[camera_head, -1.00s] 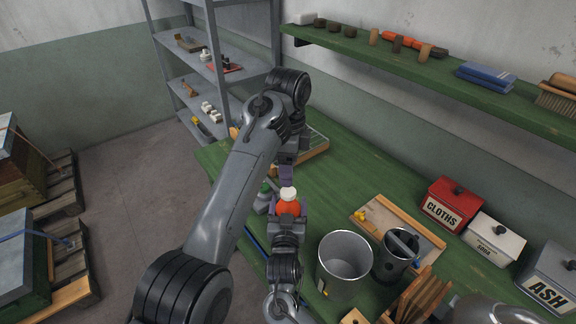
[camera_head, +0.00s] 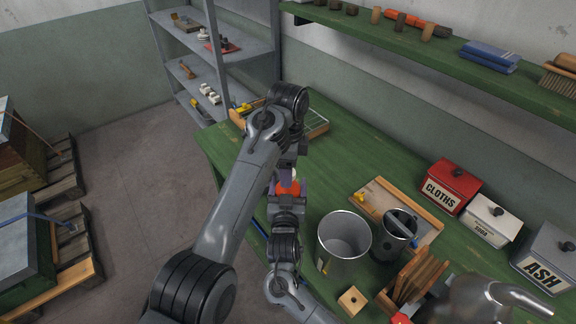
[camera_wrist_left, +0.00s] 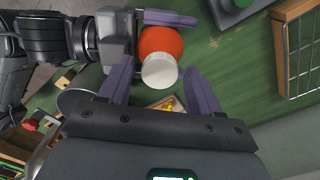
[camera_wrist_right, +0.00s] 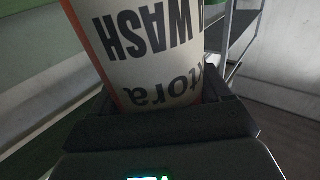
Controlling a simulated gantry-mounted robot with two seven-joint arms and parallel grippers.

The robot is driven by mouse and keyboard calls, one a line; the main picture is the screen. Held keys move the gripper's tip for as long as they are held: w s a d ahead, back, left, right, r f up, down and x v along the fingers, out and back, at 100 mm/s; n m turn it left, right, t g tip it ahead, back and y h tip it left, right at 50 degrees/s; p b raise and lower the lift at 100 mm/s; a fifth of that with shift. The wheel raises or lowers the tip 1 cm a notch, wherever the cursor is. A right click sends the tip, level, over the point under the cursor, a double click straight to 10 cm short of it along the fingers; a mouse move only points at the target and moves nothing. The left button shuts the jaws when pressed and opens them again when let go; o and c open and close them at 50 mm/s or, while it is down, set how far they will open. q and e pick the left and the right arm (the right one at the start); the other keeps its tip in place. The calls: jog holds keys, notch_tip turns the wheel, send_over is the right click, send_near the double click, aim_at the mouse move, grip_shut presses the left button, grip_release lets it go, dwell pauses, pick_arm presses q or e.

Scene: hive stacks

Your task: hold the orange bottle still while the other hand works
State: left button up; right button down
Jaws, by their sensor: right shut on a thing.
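The orange bottle (camera_head: 289,188) is over the near left part of the green bench, partly hidden by my grippers in the head view. In the left wrist view its orange body (camera_wrist_left: 160,41) and white cap (camera_wrist_left: 159,72) show. My right gripper (camera_head: 288,199) is shut on the bottle's body; its label (camera_wrist_right: 150,50) fills the right wrist view, lettering upside down. My left gripper (camera_wrist_left: 158,68) is open, its purple fingers on either side of the cap with gaps visible. In the head view the cap is mostly hidden behind the left gripper.
On the green bench (camera_head: 345,150) stand a metal bucket (camera_head: 343,245), a dark metal can (camera_head: 393,240), a wooden tray (camera_head: 425,225) and red (camera_head: 447,187), white (camera_head: 490,222) and grey tins (camera_head: 545,258). A wire-mesh frame (camera_head: 316,127) lies at the back.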

pick_arm(q)
jog(key=c, duration=1.1)
jog(key=shift+o, duration=0.2)
jog(key=n, duration=0.7)
jog(key=o, duration=1.2)
jog(key=shift+c, duration=0.2)
jog(key=shift+r, duration=2.2)
jog(key=shift+c, duration=0.4)
notch_tip(320, 180, up, 4)
jog(key=shift+f+m, duration=0.25)
jog(key=shift+m, duration=0.95)
jog(key=shift+f, duration=3.9)
